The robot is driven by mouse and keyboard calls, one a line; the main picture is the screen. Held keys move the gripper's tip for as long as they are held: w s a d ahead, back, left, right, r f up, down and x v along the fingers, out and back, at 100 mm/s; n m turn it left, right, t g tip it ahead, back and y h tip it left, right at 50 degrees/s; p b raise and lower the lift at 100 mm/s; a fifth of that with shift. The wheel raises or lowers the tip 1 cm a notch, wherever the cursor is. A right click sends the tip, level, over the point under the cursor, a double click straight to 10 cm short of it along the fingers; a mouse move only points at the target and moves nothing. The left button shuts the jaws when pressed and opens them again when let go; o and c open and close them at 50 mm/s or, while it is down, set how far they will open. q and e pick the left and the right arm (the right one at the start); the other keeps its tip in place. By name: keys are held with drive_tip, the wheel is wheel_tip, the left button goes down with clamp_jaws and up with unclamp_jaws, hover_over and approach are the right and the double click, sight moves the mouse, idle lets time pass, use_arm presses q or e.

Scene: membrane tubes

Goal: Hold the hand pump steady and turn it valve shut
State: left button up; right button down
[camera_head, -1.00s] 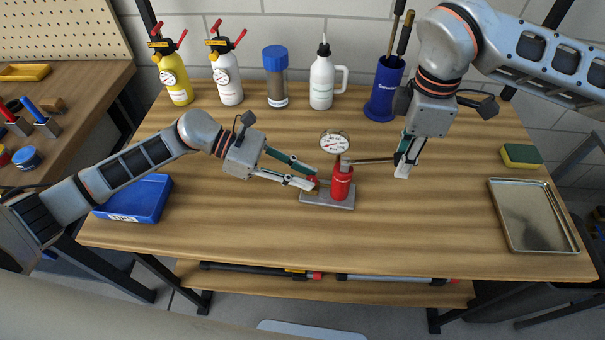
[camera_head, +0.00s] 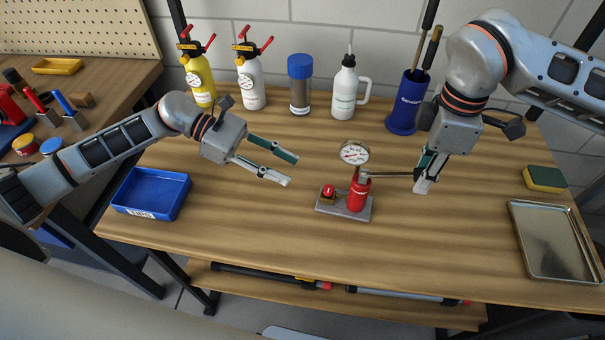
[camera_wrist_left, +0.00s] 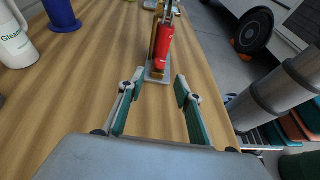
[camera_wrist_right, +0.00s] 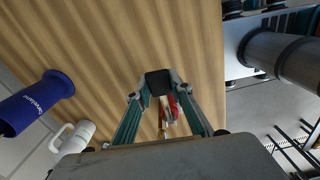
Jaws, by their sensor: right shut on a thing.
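The hand pump (camera_head: 358,194) is a red cylinder with a round gauge (camera_head: 354,153), upright on a small grey base plate on the table. Its valve, a red knob on a brass-coloured block (camera_head: 328,192), is on the left of the plate. The pump's lever (camera_head: 388,174) reaches right to my right gripper (camera_head: 424,186), which is shut on it. The right wrist view shows the lever's black grip (camera_wrist_right: 158,82) at the fingertips. My left gripper (camera_head: 292,170) is open and empty, left of the valve and apart from it. In the left wrist view the pump (camera_wrist_left: 163,45) is ahead of the open fingers.
A blue tray (camera_head: 183,206) is at the left of the table. Spray bottles (camera_head: 250,88), a blue-capped jar (camera_head: 300,90), a white bottle (camera_head: 344,92) and a blue holder (camera_head: 404,112) stand along the back. A sponge (camera_head: 545,179) and metal tray (camera_head: 520,218) are at the right.

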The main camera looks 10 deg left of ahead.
use_arm(q)
drive_tip(key=shift+v, duration=1.2)
use_arm(e)
drive_tip(key=c, duration=1.7)
unclamp_jaws()
drive_tip(key=shift+r, duration=0.1)
